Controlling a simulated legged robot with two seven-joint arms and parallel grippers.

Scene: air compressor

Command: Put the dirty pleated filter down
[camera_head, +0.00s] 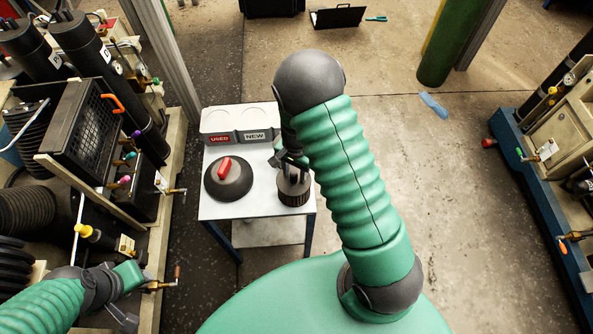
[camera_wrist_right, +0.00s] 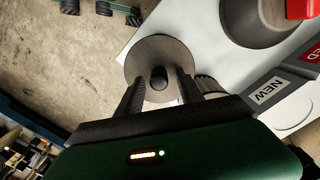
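The dirty pleated filter (camera_head: 294,195), a dark ribbed cylinder with a grey metal top, is upright at the right part of the small white table (camera_head: 240,205). Its round top plate (camera_wrist_right: 157,52) with a black knob (camera_wrist_right: 158,78) shows in the right wrist view. My right gripper (camera_head: 293,165) is directly above the filter. In the wrist view its fingers (camera_wrist_right: 160,82) are apart on either side of the knob, with gaps between. Whether the filter's base touches the table is hard to tell. My left gripper (camera_head: 122,314) is at the lower left, away from the table; its fingers are unclear.
A white tray with USED (camera_head: 220,139) and NEW (camera_head: 255,136) labels stands at the table's back. A black dome with a red handle (camera_head: 224,168) sits left of the filter. A pleated cylinder (camera_wrist_right: 208,85) shows by the NEW label. Compressor machinery (camera_head: 95,125) stands left.

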